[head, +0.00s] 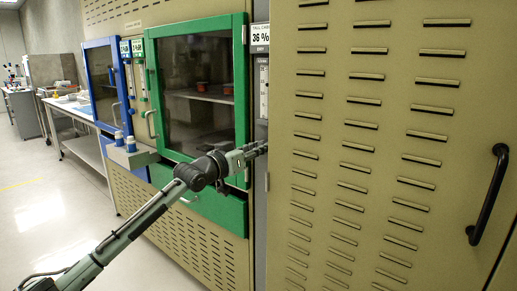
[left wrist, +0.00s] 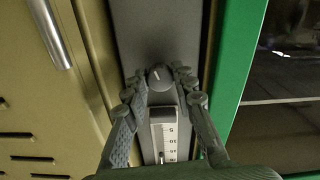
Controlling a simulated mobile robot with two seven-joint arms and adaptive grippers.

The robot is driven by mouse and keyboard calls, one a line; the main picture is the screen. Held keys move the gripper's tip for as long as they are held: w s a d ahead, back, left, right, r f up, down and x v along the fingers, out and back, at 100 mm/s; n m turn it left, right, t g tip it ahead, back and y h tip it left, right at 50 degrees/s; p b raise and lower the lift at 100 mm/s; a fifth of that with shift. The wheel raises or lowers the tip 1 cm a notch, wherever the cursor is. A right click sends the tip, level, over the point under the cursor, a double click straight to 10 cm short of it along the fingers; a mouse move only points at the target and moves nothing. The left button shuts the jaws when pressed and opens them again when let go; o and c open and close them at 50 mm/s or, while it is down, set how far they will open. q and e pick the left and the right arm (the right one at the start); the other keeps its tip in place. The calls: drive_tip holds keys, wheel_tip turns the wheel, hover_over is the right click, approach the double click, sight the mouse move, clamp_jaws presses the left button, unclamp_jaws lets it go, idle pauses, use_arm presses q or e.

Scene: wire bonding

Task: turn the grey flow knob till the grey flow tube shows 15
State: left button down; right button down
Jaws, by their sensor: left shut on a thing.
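The grey flow knob (left wrist: 160,77) shows in the left wrist view as a small round dial with a light pointer line, on a grey panel strip. My left gripper (left wrist: 159,80) has a finger on each side of the knob and is shut on it. In the head view the left gripper (head: 262,149) reaches the grey strip right of the green cabinet, and it hides the knob. The grey flow tube (left wrist: 163,140) has a white numbered scale, seen upside down beside the knob. It also shows in the head view (head: 263,92). Its exact reading is too small to tell. My right gripper is out of view.
A green-framed glass door (head: 240,100) stands left of the strip. A slotted tan panel (head: 380,130) with a black handle (head: 487,195) stands right of it.

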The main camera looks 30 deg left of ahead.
use_arm(q)
drive_tip(key=c, duration=1.2)
unclamp_jaws()
drive_tip(key=s, duration=0.8)
drive_tip(key=s+a, duration=0.1)
drive_tip(key=s, duration=0.3)
